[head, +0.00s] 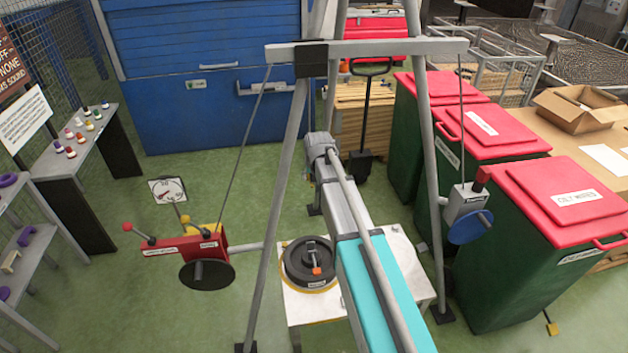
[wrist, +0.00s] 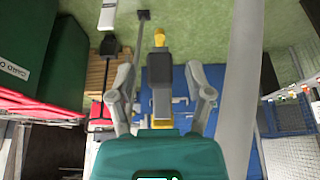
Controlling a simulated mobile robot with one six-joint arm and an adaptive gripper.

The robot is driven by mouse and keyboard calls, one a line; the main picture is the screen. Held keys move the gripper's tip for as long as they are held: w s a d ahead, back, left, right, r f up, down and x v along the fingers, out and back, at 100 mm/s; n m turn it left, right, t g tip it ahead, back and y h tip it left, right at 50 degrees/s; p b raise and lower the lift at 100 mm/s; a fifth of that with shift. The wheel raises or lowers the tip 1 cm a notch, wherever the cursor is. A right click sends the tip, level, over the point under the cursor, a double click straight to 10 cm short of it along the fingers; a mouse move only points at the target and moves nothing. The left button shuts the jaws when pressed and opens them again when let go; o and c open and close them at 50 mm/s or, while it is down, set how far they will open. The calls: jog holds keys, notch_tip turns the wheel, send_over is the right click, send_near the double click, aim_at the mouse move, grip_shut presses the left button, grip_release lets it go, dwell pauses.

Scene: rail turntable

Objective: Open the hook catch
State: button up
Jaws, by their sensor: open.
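My gripper (wrist: 160,100) shows in the wrist view with its two grey fingers spread apart and nothing seen clamped between them. A dark block with a yellow tip (wrist: 159,38) stands in the picture between the fingers; I cannot tell whether it belongs to my gripper. In the head view my arm reaches from the lower right toward the middle, and its gripper fingers cannot be made out. I cannot identify the hook catch with certainty in either view. A black round turntable (head: 295,268) with a small orange piece (head: 316,271) sits on a white stand (head: 303,305), left of my arm.
A grey frame carries a crossbeam (head: 400,48). A red unit (head: 185,246) with a dark wheel is at left, a grey unit (head: 465,203) with a blue wheel at right. Red-lidded green bins (head: 510,240) stand at right. A shelf (head: 75,145) stands left; green floor between is open.

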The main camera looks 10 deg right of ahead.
jog(key=shift+f, duration=0.15)
grip_shut()
jog(key=shift+d, duration=0.1)
dwell(0.3)
